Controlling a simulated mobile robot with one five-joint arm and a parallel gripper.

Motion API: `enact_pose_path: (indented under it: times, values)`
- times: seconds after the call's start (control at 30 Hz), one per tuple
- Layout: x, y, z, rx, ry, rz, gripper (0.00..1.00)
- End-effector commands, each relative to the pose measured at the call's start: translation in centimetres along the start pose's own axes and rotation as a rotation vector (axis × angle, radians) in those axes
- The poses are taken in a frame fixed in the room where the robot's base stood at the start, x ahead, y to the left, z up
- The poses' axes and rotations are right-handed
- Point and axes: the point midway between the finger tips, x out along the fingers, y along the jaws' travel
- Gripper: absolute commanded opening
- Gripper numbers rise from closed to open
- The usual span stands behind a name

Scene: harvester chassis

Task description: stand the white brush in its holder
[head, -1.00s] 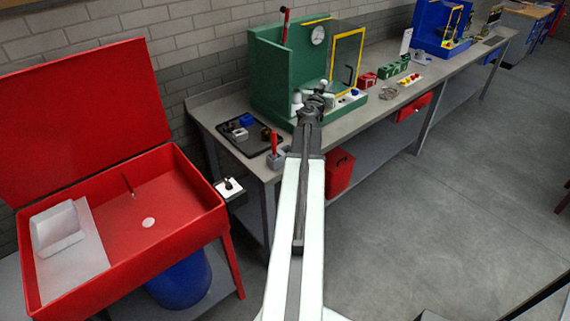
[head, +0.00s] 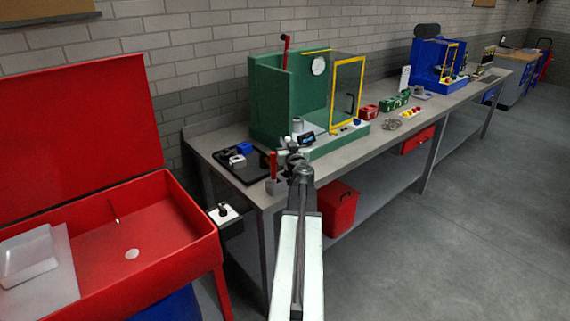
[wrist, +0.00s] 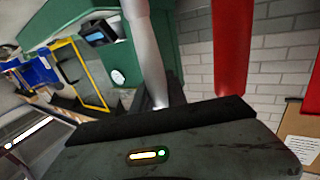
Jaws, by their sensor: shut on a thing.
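My gripper (head: 291,156) is over the near left part of the bench, in front of the green machine. It is shut on a pale, slim thing, apparently the white brush (wrist: 146,50), which stands out past the dark gripper body in the wrist view. In the head view only a small white end (head: 287,140) shows by the gripper. A small grey holder (head: 275,187) stands at the bench's near corner with a red handle (head: 273,165) upright in it, just left of my gripper. A red shaft, likely this handle, shows close up in the wrist view (wrist: 231,48). The brush's other end is hidden.
The green machine (head: 272,100) with a yellow-framed door stands behind my gripper. A black tray (head: 245,172) with small blocks lies left of it. A red sink (head: 165,225) is at the left. Red and green boxes sit farther right along the bench.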

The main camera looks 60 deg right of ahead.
Motion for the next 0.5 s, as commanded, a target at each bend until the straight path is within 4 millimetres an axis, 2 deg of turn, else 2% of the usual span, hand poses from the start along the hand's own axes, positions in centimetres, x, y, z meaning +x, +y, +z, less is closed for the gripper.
enact_pose_path:
  times: [0.13, 0.33, 0.5]
  values:
    - [0.0, 0.0, 0.7, 0.000, 0.000, 0.000, 0.00]
    - [0.0, -0.1, 4.0, 0.000, 0.000, 0.000, 0.00]
    - [0.0, -0.1, 3.5, 0.000, 0.000, -0.001, 0.00]
